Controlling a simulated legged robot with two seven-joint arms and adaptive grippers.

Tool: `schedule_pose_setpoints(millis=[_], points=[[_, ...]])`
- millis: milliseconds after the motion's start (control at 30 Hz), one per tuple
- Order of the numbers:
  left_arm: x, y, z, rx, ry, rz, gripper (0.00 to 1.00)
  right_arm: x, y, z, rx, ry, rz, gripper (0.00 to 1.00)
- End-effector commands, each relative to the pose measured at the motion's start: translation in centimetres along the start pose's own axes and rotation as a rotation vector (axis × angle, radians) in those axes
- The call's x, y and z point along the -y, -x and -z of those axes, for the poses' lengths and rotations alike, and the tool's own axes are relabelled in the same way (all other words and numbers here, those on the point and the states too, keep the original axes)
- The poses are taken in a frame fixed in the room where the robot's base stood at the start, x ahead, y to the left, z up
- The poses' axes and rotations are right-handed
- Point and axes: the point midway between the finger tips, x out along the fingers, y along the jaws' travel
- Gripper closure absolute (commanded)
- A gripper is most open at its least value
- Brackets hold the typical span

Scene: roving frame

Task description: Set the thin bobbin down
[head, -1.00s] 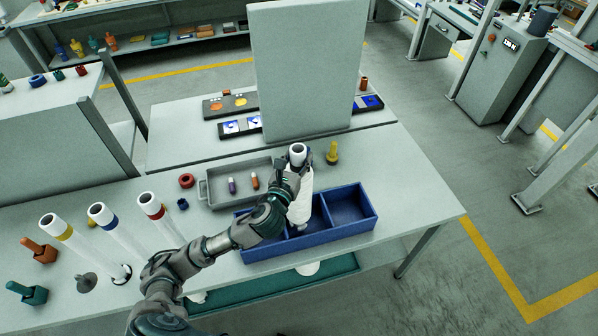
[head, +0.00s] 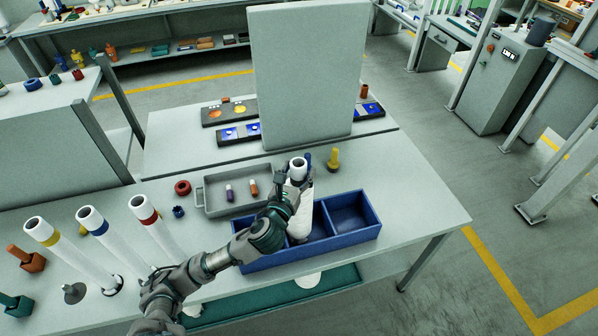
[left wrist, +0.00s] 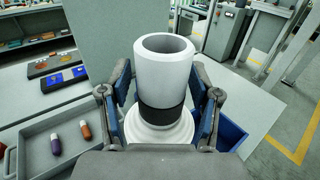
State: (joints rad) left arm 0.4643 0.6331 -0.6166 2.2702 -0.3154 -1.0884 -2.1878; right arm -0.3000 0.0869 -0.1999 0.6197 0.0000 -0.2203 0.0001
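A white hollow bobbin (head: 302,212) with a dark band stands nearly upright over the blue box (head: 350,238), its lower end at the compartments. Whether it touches the box floor is hidden. My left gripper (head: 290,190) is around its upper part, and in the left wrist view its two fingers lie on either side of the bobbin (left wrist: 165,75), at the dark band. It looks shut on it. Three taller white bobbins stand at the left, with a yellow band (head: 50,240), a blue band (head: 99,227) and a red band (head: 148,215). My right gripper is out of view.
A grey tray (head: 212,207) with two small capsule-like pieces lies behind my left arm. A yellow peg-like piece (head: 333,160) stands behind the box, and a grey panel (head: 310,80) rises further back. The box's right compartment is empty. Bare table lies right of it.

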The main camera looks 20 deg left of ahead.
Motion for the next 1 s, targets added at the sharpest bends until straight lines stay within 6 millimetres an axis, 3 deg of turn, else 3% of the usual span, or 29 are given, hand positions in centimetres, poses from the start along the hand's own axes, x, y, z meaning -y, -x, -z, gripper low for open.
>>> schedule_pose_setpoints(millis=[367,467,667,800,1000], points=[[0.0,0.1,-0.2,0.001,0.000,0.000,0.30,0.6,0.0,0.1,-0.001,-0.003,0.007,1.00],[0.1,1.4,-0.2,0.001,-0.001,0.002,0.30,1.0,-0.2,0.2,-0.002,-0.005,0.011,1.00],[0.1,6.2,-0.1,0.001,-0.002,0.003,0.30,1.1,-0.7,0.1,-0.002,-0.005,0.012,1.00],[0.0,7.9,-0.8,-0.006,-0.002,-0.002,0.30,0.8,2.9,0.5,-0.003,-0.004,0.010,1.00],[0.0,10.2,-0.7,-0.005,-0.001,-0.002,0.30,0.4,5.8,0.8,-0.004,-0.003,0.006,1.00]])
